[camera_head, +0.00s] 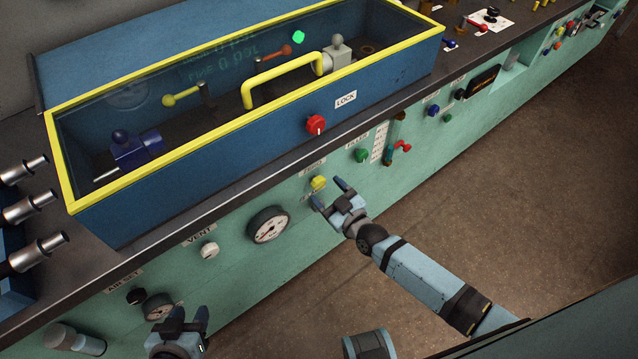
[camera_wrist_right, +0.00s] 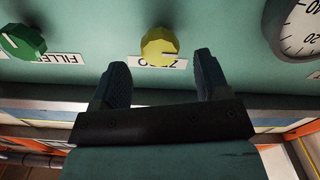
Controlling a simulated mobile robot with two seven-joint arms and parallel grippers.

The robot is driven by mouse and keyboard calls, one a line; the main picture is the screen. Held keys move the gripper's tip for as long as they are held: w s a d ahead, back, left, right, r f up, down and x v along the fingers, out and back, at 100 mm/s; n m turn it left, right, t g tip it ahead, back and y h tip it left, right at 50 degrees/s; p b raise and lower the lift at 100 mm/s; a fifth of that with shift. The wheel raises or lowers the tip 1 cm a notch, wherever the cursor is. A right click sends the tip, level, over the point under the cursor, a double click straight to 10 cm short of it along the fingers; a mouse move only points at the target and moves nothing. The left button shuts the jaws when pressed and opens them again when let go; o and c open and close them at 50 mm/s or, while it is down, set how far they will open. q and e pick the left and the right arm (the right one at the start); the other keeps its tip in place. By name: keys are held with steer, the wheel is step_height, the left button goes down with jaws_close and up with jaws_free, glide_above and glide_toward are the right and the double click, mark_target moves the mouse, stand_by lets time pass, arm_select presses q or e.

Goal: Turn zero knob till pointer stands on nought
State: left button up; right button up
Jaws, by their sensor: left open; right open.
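The yellow zero knob (camera_head: 318,182) sits on the green front panel, with its label partly hidden. It also shows in the right wrist view (camera_wrist_right: 159,47), between and beyond the fingertips. My right gripper (camera_head: 330,196) is open just in front of the knob, and its fingers (camera_wrist_right: 160,75) look apart from it. The round white-faced gauge (camera_head: 268,225) is left of the knob; its pointer reading is too small to tell. Part of the gauge shows in the right wrist view (camera_wrist_right: 302,28), pointer not clear. My left gripper (camera_head: 186,322) is open and empty near the lower left of the panel.
A green knob (camera_head: 361,155) is right of the zero knob, and a white vent knob (camera_head: 209,250) is left of the gauge. A red lock knob (camera_head: 316,124) is on the blue, yellow-rimmed box above. The floor in front is clear.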

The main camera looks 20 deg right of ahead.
mark_target(321, 185)
steer(key=shift+x, duration=1.9)
steer(key=shift+s, duration=0.1)
steer(key=c, duration=0.9)
steer(key=shift+c, duration=0.2)
steer(key=m, duration=0.4)
steer(key=shift+m, duration=0.3)
steer(key=shift+d+f+m, duration=0.1)
steer(key=shift+m, duration=1.9)
